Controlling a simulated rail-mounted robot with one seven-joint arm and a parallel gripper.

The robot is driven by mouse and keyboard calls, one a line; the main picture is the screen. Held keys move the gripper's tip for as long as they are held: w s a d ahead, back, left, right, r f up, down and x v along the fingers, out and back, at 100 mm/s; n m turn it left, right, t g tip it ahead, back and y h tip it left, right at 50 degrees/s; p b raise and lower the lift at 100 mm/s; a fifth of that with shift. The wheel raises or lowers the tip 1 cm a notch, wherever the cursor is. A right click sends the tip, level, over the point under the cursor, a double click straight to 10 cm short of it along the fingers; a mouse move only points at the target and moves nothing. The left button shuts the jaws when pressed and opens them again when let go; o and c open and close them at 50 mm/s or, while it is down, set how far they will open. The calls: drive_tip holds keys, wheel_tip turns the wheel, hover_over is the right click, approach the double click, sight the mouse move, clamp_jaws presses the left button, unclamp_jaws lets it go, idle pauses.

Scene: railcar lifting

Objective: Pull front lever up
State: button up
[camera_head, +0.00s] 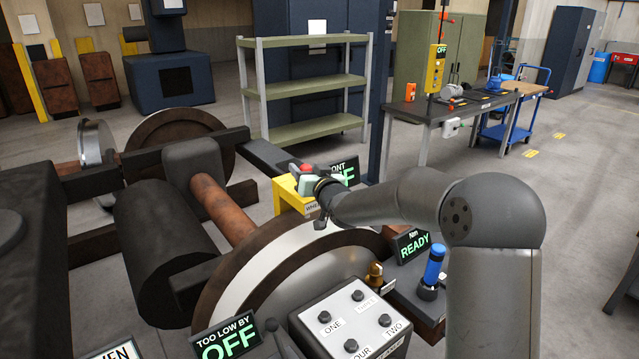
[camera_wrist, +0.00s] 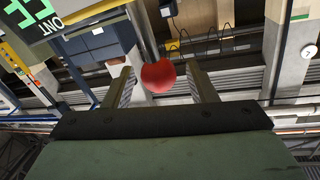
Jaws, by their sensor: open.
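The front lever's red ball knob (camera_wrist: 158,77) shows in the wrist view between the two fingers of my gripper (camera_wrist: 160,68), with a dark rod running up from it in the picture. The fingers are apart, with a gap visible on each side of the knob. In the head view the red knob (camera_head: 306,168) shows beside my gripper (camera_head: 308,182), above a yellow bracket (camera_head: 290,195). A black sign (camera_head: 346,170) with green letters, reading in part "ONT" and "FF", stands just behind. The lever's lower part is hidden by my gripper.
A blue-handled lever (camera_head: 434,266) stands by a "READY" sign (camera_head: 411,245). A grey button box (camera_head: 355,322) and a "TOO LOW BY OFF" sign (camera_head: 228,338) are in front. A large wheel (camera_head: 290,270) with a rusty axle lies below my arm. Shelves and a workbench are farther back.

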drive_tip(key=b+v, duration=0.2)
drive_tip(key=v, duration=1.4)
drive_tip(key=shift+s, duration=0.35)
drive_tip(key=s+d+f+m+g+h, duration=0.2)
drive_tip(key=s+d+f+g+h, duration=0.5)
drive_tip(key=s+f, duration=0.35)
drive_tip(key=s+f+g, duration=0.2)
drive_tip(key=s+g, duration=0.2)
drive_tip(key=s, duration=0.7)
drive_tip(key=s+f+g+p, duration=0.1)
drive_tip(key=s+g, duration=0.4)
drive_tip(key=s, duration=0.7)
drive_tip(key=shift+s+d+f, duration=0.2)
drive_tip(key=shift+f, duration=0.35)
